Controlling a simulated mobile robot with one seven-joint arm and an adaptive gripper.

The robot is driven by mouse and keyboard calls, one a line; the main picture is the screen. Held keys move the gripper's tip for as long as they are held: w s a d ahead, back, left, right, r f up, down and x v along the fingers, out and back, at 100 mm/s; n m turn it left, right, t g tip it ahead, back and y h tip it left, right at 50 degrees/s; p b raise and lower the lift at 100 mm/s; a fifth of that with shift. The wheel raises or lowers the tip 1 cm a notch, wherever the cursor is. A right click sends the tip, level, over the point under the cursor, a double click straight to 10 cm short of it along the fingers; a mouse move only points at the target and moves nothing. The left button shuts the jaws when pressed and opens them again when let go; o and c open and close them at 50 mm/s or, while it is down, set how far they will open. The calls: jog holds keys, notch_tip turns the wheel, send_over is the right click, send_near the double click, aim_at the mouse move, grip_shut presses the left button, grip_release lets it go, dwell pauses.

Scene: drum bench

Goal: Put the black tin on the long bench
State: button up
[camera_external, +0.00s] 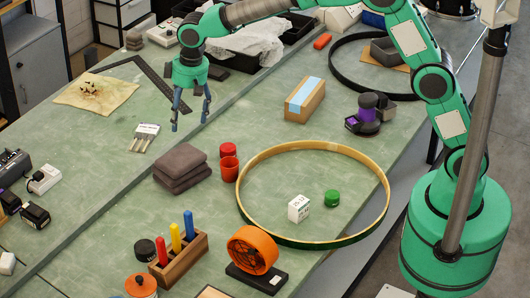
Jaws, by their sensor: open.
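A small round black tin (145,250) stands on the green bench top (105,235) near the front left, beside a wooden rack. The green surface has a dark diagonal seam, and I cannot tell which part is the long bench. My gripper (190,126) is open and points down over the bench, with nothing between its fingers. It is well behind the tin, up and to the right in the picture, near a grey brush.
A wooden rack (179,260) with coloured pegs and an orange fan-like device (252,250) stand near the tin. Folded dark cloths (181,168), red cups (229,169) and a large wooden hoop (384,190) lie behind. Bare bench lies left of the cloths.

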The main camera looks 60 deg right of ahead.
jog(key=s+d+r+t, duration=0.1)
jog(key=s+d+r, duration=0.7)
jog(key=s+d, duration=0.2)
jog(key=s+d+r+t, duration=0.1)
jog(key=s+d+r, duration=0.7)
jog(key=s+d, duration=0.15)
jog(key=s+d+f, duration=0.1)
jog(key=s+d, duration=0.2)
jog(key=s, duration=0.5)
jog(key=s+d+f+m+t, duration=0.1)
jog(key=s+d, duration=0.3)
jog(key=s, duration=0.5)
jog(key=s+d+f+t, duration=0.1)
jog(key=s+d, duration=0.2)
jog(key=s, duration=0.6)
jog(key=shift+d+f+h, duration=0.3)
jog(key=shift+f, duration=0.05)
notch_tip(320, 180, down, 10)
jog(key=b, duration=1)
